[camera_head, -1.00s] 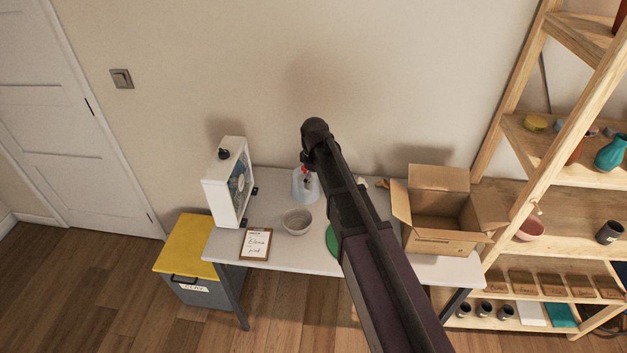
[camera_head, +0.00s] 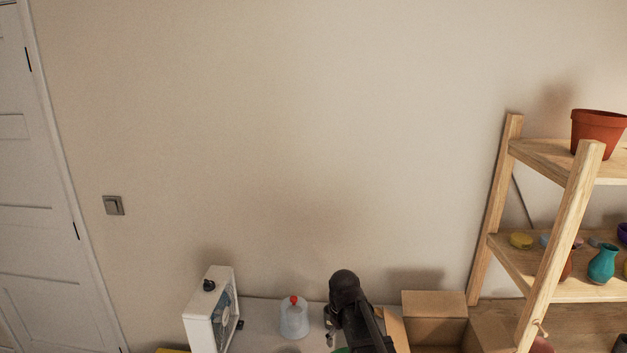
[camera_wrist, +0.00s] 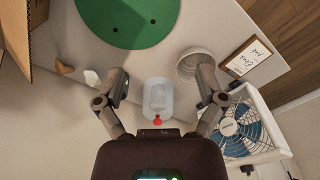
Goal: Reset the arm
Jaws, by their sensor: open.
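My gripper (camera_wrist: 162,105) is open and empty in the wrist view, its two fingers spread wide above the table. Between and below the fingers stands a translucent bottle (camera_wrist: 158,92) with a red tip. The bottle also shows in the head view (camera_head: 294,320), left of my dark arm. In the head view my arm rises at the bottom centre, and the gripper's fingers cannot be made out clearly there.
The white table (camera_head: 262,316) carries a fan (camera_head: 208,318) at left and an open cardboard box (camera_head: 434,305) at right. A wooden shelf (camera_head: 494,205) stands right.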

